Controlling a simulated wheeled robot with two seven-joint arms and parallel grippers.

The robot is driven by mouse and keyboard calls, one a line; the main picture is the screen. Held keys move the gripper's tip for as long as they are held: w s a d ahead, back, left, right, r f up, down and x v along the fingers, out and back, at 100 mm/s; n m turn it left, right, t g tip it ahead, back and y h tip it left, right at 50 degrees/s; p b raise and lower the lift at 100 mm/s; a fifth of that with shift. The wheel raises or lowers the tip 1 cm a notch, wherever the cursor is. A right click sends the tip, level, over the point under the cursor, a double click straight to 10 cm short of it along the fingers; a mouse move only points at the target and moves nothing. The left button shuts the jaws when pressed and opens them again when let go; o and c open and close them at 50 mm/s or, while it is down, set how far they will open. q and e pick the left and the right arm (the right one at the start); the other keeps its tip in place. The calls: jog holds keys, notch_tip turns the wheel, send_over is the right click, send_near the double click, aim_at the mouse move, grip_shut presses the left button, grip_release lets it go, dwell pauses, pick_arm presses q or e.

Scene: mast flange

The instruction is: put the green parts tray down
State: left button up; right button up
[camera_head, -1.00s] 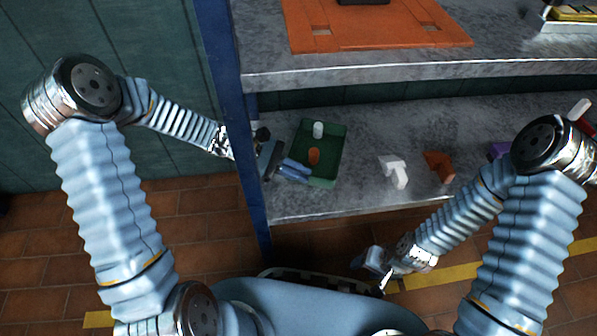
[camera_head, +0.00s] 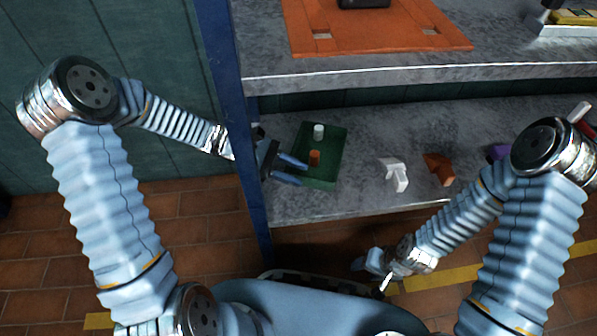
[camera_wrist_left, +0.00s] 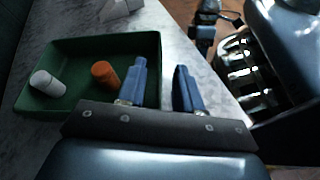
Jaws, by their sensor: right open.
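The green parts tray (camera_head: 331,155) sits on the lower grey shelf, near the blue post. It holds a white cylinder (camera_head: 319,130) and an orange cylinder (camera_head: 314,158). My left gripper (camera_head: 296,172) is at the tray's near-left side with its blue fingers spread apart. In the left wrist view the tray (camera_wrist_left: 80,72) lies level, one finger (camera_wrist_left: 138,82) reaches over its inside and the other is outside its wall. A gap shows between the fingers. My right gripper (camera_head: 376,270) is open and empty, low in front of the shelf.
A white part (camera_head: 395,174) and an orange part (camera_head: 439,168) stand on the lower shelf right of the tray, with a purple part (camera_head: 498,151) farther right. The blue post (camera_head: 236,130) is close to my left wrist. The upper shelf (camera_head: 380,66) overhangs behind.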

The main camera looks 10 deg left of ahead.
pick_arm(q)
jog(key=p+v, duration=0.1)
jog(key=v, duration=0.9)
jog(key=shift+a+r, duration=0.1)
jog(key=shift+a, duration=0.15)
